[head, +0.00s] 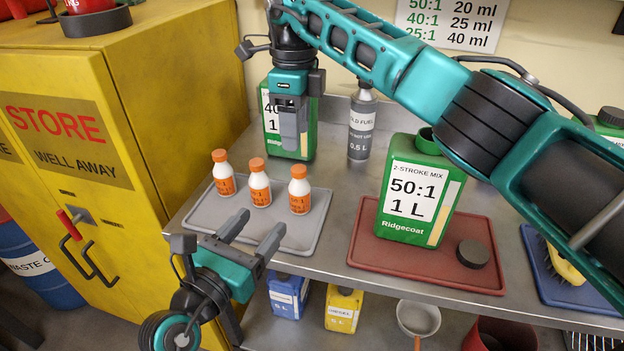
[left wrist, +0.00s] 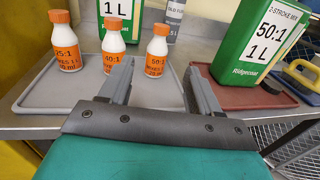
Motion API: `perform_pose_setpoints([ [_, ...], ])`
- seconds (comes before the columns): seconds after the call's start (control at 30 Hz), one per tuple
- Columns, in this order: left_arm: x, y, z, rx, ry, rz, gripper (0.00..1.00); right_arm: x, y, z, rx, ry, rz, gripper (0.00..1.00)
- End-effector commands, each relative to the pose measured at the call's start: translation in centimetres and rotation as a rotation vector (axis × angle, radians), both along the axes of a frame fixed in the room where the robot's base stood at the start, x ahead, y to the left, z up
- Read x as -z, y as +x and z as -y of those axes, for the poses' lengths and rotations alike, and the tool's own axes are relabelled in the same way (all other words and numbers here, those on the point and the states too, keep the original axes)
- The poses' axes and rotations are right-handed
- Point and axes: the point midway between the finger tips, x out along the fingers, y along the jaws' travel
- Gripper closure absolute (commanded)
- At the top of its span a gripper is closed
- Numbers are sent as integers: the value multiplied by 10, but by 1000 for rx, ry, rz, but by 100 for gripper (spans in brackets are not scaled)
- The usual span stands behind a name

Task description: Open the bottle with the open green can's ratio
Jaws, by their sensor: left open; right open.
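The open green can (head: 407,222) reads 50:1, 1 L and stands on a red tray (head: 365,258); its dark cap (head: 473,254) lies beside it. Three white bottles with orange caps and labels stand on a grey tray (head: 205,222). The left wrist view shows the 25:1 bottle (left wrist: 66,50) at left, the 40:1 bottle (left wrist: 113,48) in the middle and the 50:1 bottle (left wrist: 157,55) at right, all capped. My left gripper (head: 258,232) is open and empty, in front of the grey tray. My right gripper (head: 291,125) is open, in front of another green can (head: 270,140).
A grey fuel bottle (head: 362,125) stands at the back of the steel bench. A blue tray (head: 560,285) with a yellow object is at right. A yellow cabinet (head: 150,130) borders the left. Blue and yellow containers stand on the lower shelf.

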Motion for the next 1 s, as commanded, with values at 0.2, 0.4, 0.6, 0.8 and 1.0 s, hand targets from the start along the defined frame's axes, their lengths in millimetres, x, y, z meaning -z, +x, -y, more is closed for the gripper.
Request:
perform_pose_setpoints([
  [0.2,0,7,4,0,4,2,37,-2,0,1,0,-7,2,48],
  [0.4,-1,35,19,0,2,3,37,-1,0,1,0,-6,2,48],
  [0.6,-1,70,38,1,3,4,37,-1,0,1,0,-5,3,48],
  [0.8,0,98,54,1,4,2,37,-1,0,1,0,-5,3,48],
  [1.0,0,111,60,0,4,2,37,-1,0,1,0,-5,2,48],
])
